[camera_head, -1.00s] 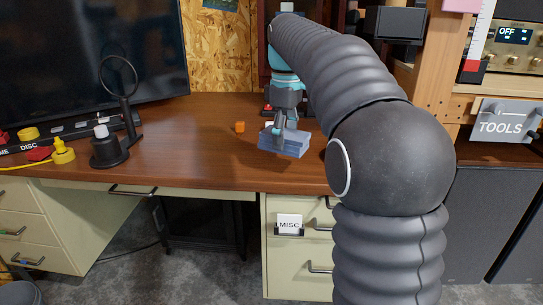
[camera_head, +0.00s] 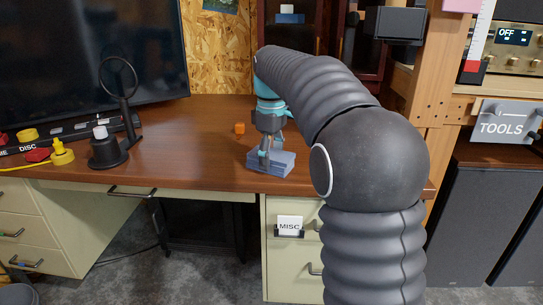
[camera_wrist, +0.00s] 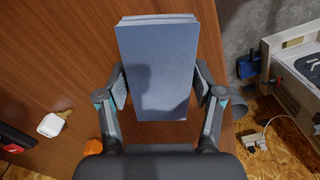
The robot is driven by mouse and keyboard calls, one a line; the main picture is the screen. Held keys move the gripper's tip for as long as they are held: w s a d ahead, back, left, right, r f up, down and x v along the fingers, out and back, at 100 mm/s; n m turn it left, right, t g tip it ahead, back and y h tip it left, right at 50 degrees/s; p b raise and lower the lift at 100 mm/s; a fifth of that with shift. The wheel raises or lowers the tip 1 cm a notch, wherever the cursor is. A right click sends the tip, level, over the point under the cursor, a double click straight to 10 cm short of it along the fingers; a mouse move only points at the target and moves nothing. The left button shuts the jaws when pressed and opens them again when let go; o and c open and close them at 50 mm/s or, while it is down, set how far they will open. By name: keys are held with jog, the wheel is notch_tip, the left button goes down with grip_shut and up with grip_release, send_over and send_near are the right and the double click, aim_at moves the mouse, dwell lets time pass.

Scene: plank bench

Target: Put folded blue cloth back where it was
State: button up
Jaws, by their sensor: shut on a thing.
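The folded blue cloth (camera_head: 270,162) is a flat, layered block near the front edge of the brown desk in the head view. My gripper (camera_head: 270,151) reaches down from above and is shut on it. In the wrist view the cloth (camera_wrist: 157,60) fills the middle, with one finger of my gripper (camera_wrist: 160,88) against each long side. I cannot tell whether the cloth touches the desk or hangs just above it.
A small orange cube (camera_head: 240,128) lies behind the cloth on the desk (camera_head: 190,150). A black stand with a ring (camera_head: 112,148) and a yellow item (camera_head: 62,153) are at left. A blue piece with a white block (camera_head: 289,17) sits on the shelf behind. Bare desk lies left of the cloth.

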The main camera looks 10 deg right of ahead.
aim_at(271, 154)
jog(key=shift+f, duration=0.2)
jog(key=o, duration=1.1)
notch_tip(271, 154, up, 12)
jog(key=p, duration=0.3)
jog(key=s+m+t, duration=0.2)
jog(key=s+m, duration=0.1)
jog(key=s, duration=0.6)
jog(key=s+f+m+t, duration=0.3)
jog(key=s+f+m, duration=0.4)
jog(key=s+f, duration=1)
jog(key=s, duration=0.4)
jog(key=shift+s+f+t, duration=0.15)
jog(key=shift+s+t, duration=0.05)
jog(key=shift+t, duration=0.1)
